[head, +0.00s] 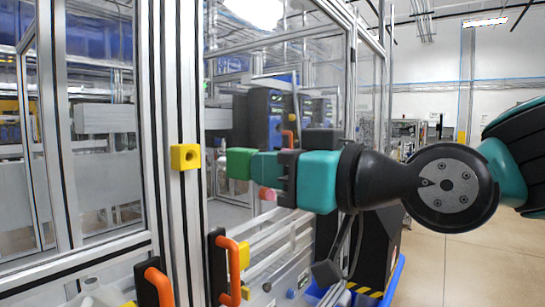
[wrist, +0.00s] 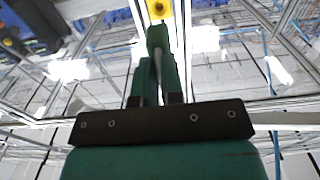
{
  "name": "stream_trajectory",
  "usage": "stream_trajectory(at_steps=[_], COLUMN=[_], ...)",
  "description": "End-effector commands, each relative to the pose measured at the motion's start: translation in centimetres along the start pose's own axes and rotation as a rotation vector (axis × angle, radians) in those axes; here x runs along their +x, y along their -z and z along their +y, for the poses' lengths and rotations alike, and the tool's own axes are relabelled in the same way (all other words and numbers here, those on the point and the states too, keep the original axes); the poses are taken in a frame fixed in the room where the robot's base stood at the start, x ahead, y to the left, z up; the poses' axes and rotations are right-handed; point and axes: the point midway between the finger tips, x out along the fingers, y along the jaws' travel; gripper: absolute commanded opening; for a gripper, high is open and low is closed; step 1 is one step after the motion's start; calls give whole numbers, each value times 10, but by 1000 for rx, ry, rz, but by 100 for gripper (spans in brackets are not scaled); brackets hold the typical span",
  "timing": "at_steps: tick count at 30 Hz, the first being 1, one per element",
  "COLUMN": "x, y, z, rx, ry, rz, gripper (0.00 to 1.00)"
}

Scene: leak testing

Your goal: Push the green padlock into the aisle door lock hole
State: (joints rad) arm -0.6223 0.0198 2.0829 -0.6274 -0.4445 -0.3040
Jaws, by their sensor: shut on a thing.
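The green padlock (head: 240,163) is held at the tip of my gripper (head: 262,165), which reaches in from the right in the head view. The yellow aisle door lock block (head: 185,157) with its dark round hole is on the aluminium door post, left of the padlock. A clear gap shows between padlock and block in the head view. In the wrist view the padlock (wrist: 157,36) sits between my green fingers, and the yellow block (wrist: 158,9) with its hole lies just beyond it, almost in line. The padlock's far end is hard to make out.
The aluminium door post (head: 182,80) stands upright at the left. Two orange handles (head: 232,270) (head: 160,285) are below on the door frames. Glazed panels and machinery lie behind. Open floor (head: 450,270) is at the right.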

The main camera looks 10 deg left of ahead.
Motion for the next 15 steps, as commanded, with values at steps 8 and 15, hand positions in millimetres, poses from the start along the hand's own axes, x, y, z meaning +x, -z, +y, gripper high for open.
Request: stream_trajectory(at_steps=[8, 15], x=[-2, 16], y=[-2, 0], z=[0, 0], rx=[-1, 2], ry=[-2, 0], rz=[2, -1], gripper=[0, 0])
